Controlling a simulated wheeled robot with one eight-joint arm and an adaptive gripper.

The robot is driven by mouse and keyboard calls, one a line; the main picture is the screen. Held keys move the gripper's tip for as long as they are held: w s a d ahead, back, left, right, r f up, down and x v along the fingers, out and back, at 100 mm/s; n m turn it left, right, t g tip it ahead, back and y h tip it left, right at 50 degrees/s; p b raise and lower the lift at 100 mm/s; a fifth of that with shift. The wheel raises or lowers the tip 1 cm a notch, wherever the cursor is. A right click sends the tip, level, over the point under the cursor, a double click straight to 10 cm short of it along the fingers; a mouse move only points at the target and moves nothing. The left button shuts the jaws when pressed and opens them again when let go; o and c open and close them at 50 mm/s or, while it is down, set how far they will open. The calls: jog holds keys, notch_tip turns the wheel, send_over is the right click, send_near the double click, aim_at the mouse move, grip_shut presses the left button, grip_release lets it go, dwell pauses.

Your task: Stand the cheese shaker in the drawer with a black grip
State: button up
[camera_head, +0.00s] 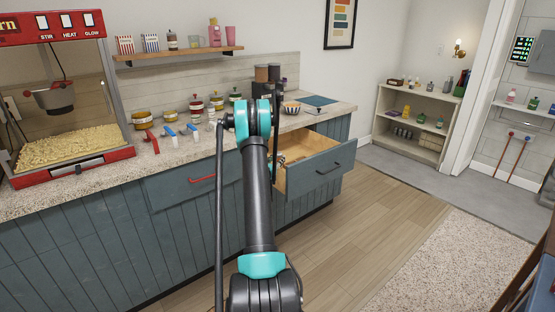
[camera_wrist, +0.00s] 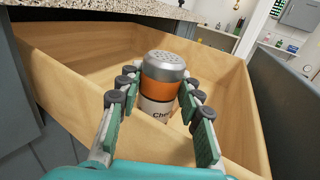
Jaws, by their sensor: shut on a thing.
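The cheese shaker (camera_wrist: 162,88) has a silver perforated lid, an orange band and a white label with partly hidden lettering. My gripper (camera_wrist: 160,82) has its green-padded fingers on both sides of it and is shut on it. The shaker looks upright, inside the walls of the open wooden drawer (camera_wrist: 75,65) in the wrist view. I cannot tell whether its base touches the drawer floor. In the head view the open drawer with a black grip (camera_head: 328,169) is right of my arm.
A drawer with a red grip (camera_head: 200,181) is shut on the left. A low shelf (camera_head: 411,124) stands at the back right. The wooden floor before the open drawer is clear.

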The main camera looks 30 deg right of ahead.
jog(key=shift+f, duration=0.15)
jog(key=o, duration=1.2)
